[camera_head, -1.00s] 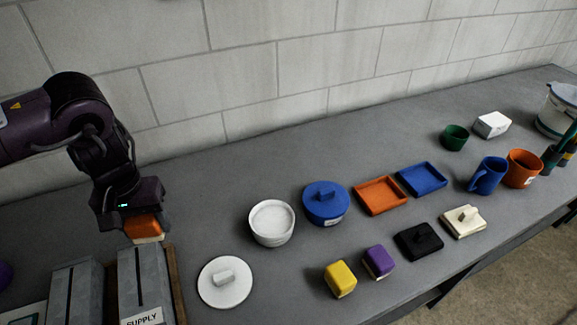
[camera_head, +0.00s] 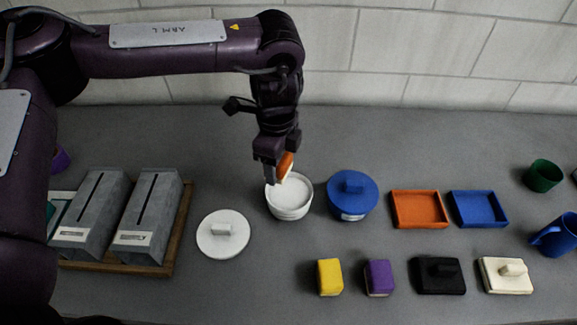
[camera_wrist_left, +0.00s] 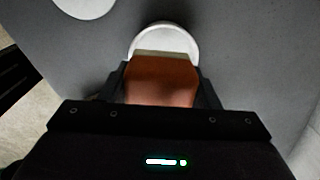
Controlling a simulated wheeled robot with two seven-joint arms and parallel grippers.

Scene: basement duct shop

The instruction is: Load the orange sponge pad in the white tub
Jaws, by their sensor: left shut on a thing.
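The orange sponge pad (camera_head: 286,164) is gripped in my left gripper (camera_head: 277,172), tilted, above the white tub. It also shows between the fingers in the left wrist view (camera_wrist_left: 160,82). The white tub (camera_head: 289,210) stands open on the bench, and its round inside looks white and empty. In the left wrist view the tub's rim (camera_wrist_left: 165,28) shows just beyond the pad. I cannot tell whether the pad touches the rim. The tub's round white lid (camera_head: 222,240) lies on the bench to the left. My right gripper is out of view.
A blue lidded tub (camera_head: 352,196) stands close right of the white tub. Beyond it are an orange tray (camera_head: 418,225) and a blue tray (camera_head: 494,220). Yellow (camera_head: 330,277) and purple (camera_head: 379,278) pads lie in front. Grey slotted boxes (camera_head: 146,225) stand at left.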

